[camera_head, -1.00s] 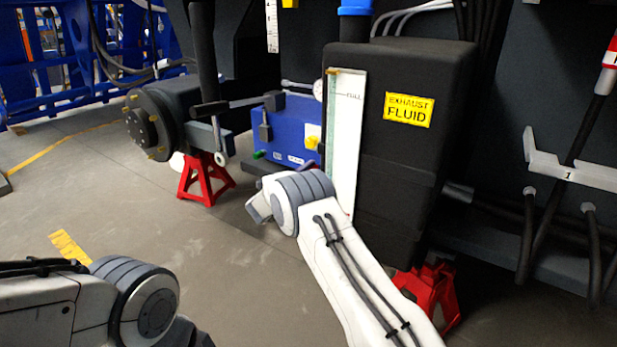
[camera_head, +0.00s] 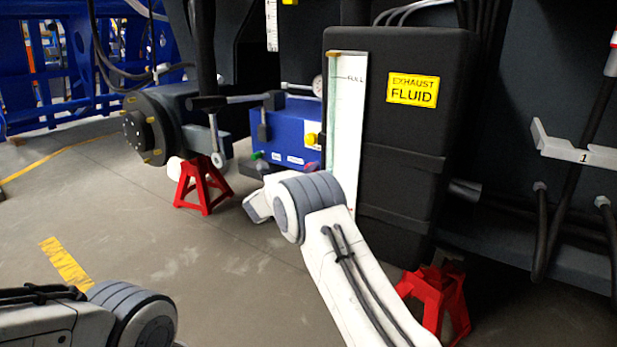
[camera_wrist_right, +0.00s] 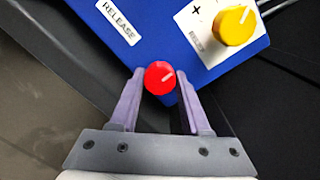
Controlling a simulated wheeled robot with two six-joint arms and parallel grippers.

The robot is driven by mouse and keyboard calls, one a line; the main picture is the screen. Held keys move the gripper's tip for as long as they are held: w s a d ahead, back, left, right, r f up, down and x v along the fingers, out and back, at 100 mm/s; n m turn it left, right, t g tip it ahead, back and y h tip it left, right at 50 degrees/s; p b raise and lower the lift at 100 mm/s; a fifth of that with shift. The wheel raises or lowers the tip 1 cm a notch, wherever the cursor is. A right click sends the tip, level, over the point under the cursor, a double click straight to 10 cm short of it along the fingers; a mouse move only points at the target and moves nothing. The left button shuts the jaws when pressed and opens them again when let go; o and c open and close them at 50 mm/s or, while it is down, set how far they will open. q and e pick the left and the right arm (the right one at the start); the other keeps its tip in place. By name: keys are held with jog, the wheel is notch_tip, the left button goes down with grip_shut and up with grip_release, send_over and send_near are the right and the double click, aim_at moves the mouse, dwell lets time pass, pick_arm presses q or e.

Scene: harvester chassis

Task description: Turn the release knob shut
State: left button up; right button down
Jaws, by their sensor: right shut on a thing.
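My right gripper (camera_wrist_right: 160,73) is shut on the knob, one purple finger on each side. In the head view the blue box (camera_head: 285,128) stands left of the black tank, and my right wrist hides its lower right part. My left gripper is out of view; only part of that arm shows at lower left.
A yellow knob (camera_wrist_right: 233,27) on a white plate is close to my right gripper. The black exhaust fluid tank (camera_head: 408,130) and its gauge strip (camera_head: 347,115) stand beside my right arm. Red jack stands (camera_head: 203,186) are on the floor. Floor at left is open.

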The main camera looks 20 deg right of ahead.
dwell(0.3)
jog(key=shift+c, duration=1.8)
grip_release()
jog(key=shift+a, duration=0.1)
jog(key=p+v, duration=0.4)
jog(key=v, duration=0.6)
jog(key=shift+s, duration=0.2)
